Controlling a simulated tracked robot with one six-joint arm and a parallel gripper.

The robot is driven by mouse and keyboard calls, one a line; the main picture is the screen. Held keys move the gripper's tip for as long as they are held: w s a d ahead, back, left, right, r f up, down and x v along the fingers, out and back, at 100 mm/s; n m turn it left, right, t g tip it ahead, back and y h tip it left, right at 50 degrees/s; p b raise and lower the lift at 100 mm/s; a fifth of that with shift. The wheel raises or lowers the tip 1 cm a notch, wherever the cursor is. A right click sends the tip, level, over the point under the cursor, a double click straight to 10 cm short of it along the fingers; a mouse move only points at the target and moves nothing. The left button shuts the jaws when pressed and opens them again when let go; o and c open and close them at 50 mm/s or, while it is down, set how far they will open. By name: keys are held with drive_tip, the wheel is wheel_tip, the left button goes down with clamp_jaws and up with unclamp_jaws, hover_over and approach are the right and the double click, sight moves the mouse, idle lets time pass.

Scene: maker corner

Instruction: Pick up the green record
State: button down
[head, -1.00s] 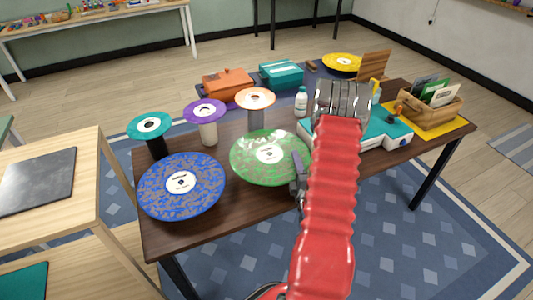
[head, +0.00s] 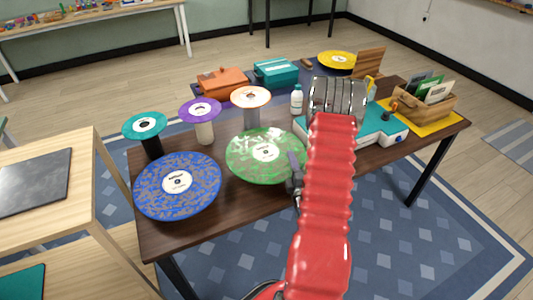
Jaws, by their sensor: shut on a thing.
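The green record (head: 250,168) has a marbled green surface and a white centre label. It sits at the front middle of the dark wooden table, to the right of the blue record. My gripper (head: 294,166) is at the record's right edge, partly hidden by my red arm. Its dark fingers are shut on that edge, one finger showing on top. The record looks about level; whether it touches the table or a support I cannot tell.
A blue record (head: 200,197) lies close on the left. Small teal (head: 144,125), purple (head: 200,110) and orange (head: 251,97) discs stand on posts behind. A white bottle (head: 296,99), a teal-and-white device (head: 377,137) and a wooden basket (head: 425,106) stand further right.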

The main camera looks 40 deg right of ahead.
drive_tip(key=shift+r, duration=0.1)
idle(0.5)
drive_tip(key=shift+r, duration=4.9)
drive_tip(key=shift+w+a, duration=0.1)
drive_tip(key=shift+a, duration=0.05)
